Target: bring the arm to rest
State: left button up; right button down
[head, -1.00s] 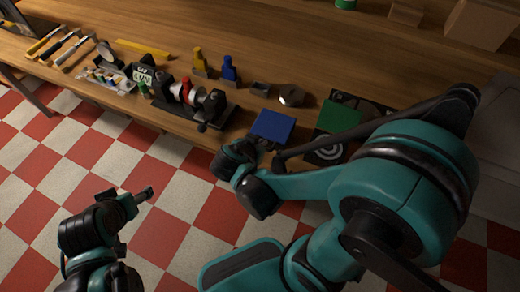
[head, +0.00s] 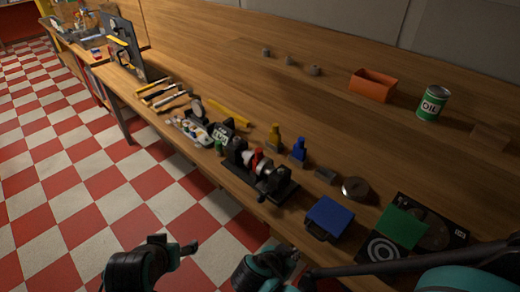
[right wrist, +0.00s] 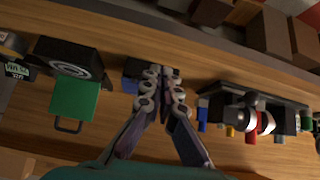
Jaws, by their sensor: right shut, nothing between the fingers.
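My right gripper (right wrist: 163,88) is shut and empty in the right wrist view, its two linked fingers together. It shows over the bench there, in front of a dark block with a blue part (right wrist: 130,84). In the head view my right gripper (head: 290,264) is at the bottom edge, near the blue-topped box (head: 329,217), and is partly cut off. My left gripper (head: 190,249) is at the bottom left over the floor, clear of the bench. Its jaw opening is too small to make out.
The wooden bench (head: 240,88) holds a black rotor fixture (head: 262,178), yellow and blue bottles, a metal disc (head: 355,188), a green plate (head: 402,228), an orange bin (head: 372,85) and an oil can (head: 432,103). The checkered floor (head: 80,190) at left is clear.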

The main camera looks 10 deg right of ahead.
jog(key=d+r+n+t+y, duration=0.1)
jog(key=d+r+n+y, duration=0.3)
jog(key=r+n, duration=0.5)
jog(key=shift+w+d+r+y, duration=0.25)
jog(key=shift+r+y, duration=0.15)
jog(key=shift+y, duration=0.8)
